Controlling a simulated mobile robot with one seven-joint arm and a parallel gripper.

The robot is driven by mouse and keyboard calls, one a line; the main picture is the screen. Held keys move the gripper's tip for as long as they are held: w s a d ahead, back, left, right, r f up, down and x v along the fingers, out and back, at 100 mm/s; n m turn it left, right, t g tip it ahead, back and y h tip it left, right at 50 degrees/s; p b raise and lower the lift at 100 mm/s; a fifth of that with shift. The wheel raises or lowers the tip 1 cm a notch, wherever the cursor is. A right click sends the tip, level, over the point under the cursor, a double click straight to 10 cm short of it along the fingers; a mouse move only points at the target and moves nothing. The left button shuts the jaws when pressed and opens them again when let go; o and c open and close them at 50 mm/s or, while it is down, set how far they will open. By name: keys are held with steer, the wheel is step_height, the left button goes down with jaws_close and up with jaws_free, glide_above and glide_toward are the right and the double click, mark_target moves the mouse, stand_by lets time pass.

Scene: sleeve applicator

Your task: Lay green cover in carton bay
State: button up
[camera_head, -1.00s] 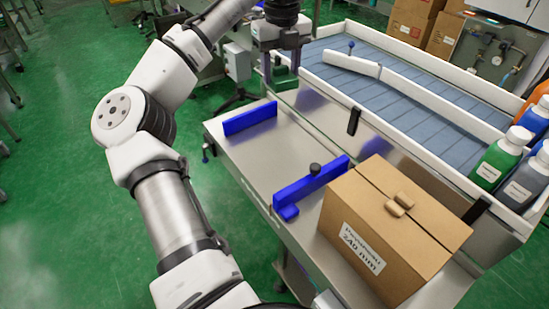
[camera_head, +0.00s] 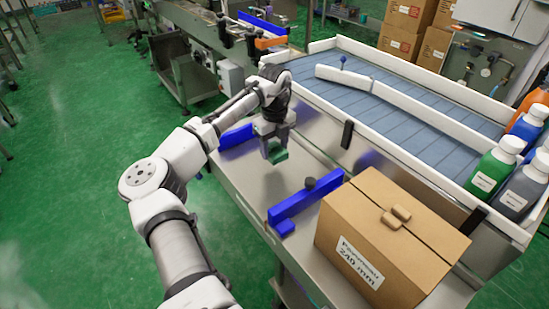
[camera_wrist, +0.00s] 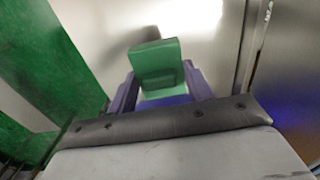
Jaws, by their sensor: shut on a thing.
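My gripper (camera_head: 274,148) is shut on the green cover (camera_head: 279,156), held over the steel table between two blue rails. In the wrist view the green cover (camera_wrist: 155,60) shows as a small block with a raised back part, between the purple fingers (camera_wrist: 160,98). A closed cardboard carton (camera_head: 380,240), labelled 240 mm, stands at the front right of the table. No place marked as the carton bay can be told for sure.
One blue rail (camera_head: 235,137) lies left of my gripper. Another blue rail (camera_head: 305,203), with a dark knob, stands beside the carton. A blue conveyor (camera_head: 395,95) with white walls runs behind, with several bottles (camera_head: 494,168) at its right. Bare steel surface (camera_head: 250,175) lies between the rails.

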mark_target(275, 168)
steer(key=shift+f, duration=2.4)
steer(key=shift+f, duration=0.1)
steer(key=o, duration=1)
steer(key=shift+c, duration=0.2)
step_height(275, 168, up, 12)
steer(key=shift+r+b, duration=0.15)
steer(key=shift+b, duration=0.15)
